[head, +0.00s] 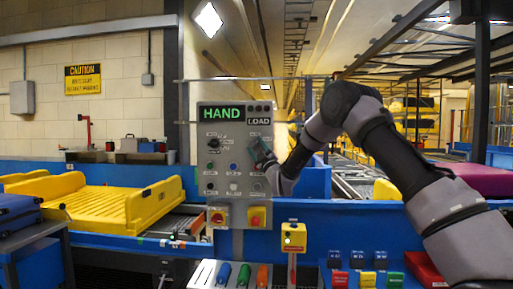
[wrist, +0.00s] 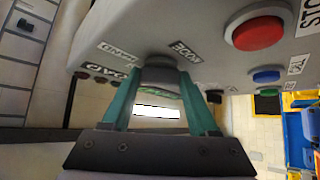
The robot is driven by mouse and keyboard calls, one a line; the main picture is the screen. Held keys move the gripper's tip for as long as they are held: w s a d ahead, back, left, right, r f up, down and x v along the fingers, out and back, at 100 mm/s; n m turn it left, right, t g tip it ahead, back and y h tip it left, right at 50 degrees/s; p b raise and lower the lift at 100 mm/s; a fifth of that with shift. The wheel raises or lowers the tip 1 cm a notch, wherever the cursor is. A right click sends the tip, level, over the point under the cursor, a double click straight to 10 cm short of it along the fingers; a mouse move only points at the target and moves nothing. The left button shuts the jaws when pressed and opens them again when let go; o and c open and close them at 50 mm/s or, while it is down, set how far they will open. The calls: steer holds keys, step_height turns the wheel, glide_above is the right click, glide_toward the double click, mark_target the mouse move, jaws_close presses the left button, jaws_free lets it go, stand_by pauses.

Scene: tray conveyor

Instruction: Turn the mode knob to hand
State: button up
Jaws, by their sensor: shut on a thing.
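The grey control panel (head: 222,155) stands upright ahead. Its display (head: 220,114) shows HAND in green, with LOAD beside it. My gripper (head: 262,152) is at the panel's right side in the head view. In the wrist view my gripper (wrist: 165,85) has its teal fingers on either side of the dark mode knob (wrist: 162,72), shut on it. A MODE label (wrist: 185,50) and a HAND label (wrist: 117,50) lie beside the knob. The knob's pointer is hidden, so its setting cannot be read from the knob itself.
A red button (wrist: 260,30) and a blue button (wrist: 267,76) sit near the knob. A yellow tray (head: 100,207) lies on the conveyor at left. Coloured bins (head: 367,280) stand low at right.

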steer(key=shift+a+f+m+t+h, duration=0.15)
steer(key=shift+m+t+h, duration=0.95)
steer(key=shift+m, duration=0.8)
steer(key=shift+m+t, duration=0.3)
steer(key=shift+m, duration=0.1)
steer(key=o, duration=1.4)
steer(key=v, duration=1.1)
